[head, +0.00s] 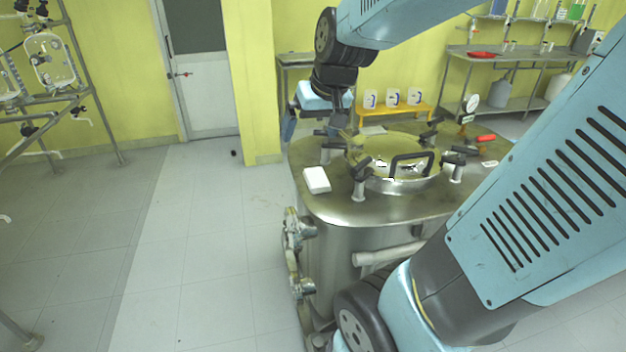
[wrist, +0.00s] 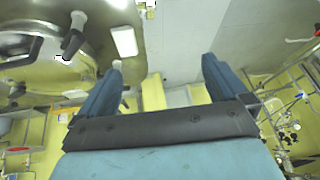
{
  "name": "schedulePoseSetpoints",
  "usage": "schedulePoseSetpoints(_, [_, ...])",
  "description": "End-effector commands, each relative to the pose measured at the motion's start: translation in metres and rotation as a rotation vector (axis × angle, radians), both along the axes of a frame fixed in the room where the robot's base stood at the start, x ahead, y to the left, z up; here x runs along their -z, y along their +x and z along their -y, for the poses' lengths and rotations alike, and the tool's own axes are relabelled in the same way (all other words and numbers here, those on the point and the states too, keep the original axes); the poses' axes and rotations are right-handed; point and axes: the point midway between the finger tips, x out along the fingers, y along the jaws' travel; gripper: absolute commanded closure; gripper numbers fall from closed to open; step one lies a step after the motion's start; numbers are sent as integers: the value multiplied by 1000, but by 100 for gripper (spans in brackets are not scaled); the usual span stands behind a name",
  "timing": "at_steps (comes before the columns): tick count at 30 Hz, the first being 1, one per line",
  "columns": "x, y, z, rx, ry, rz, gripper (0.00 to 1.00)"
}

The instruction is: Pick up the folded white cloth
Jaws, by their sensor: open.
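The folded white cloth (head: 316,180) lies flat on the left front rim of the steel vessel's top (head: 340,206) in the head view. It also shows in the wrist view (wrist: 124,41), above and left of the gap between the fingers. My gripper (wrist: 158,68) is open and empty, with its two blue fingers spread apart. In the head view my gripper (head: 288,128) hangs beyond the cloth, past the vessel's back left edge, partly hidden behind my wrist. It is apart from the cloth.
A round lid with a black handle (head: 410,160) and several black-knobbed clamps (head: 361,178) stand up beside the cloth. A pressure gauge (head: 469,104) rises at the back. A yellow bench (head: 400,108) with jugs stands behind.

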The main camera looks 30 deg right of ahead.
Motion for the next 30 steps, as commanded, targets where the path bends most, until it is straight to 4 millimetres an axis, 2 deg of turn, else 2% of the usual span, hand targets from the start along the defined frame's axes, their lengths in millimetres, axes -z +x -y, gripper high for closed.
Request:
schedulePoseSetpoints(6, [30,41,21,36,6,-23,0])
schedulePoseSetpoints(18, [95,103,69,115,-42,-54,0])
schedulePoseSetpoints(24, [121,121,90,145,-81,-65,0])
schedulePoseSetpoints(30, [133,128,100,156,-100,-69,0])
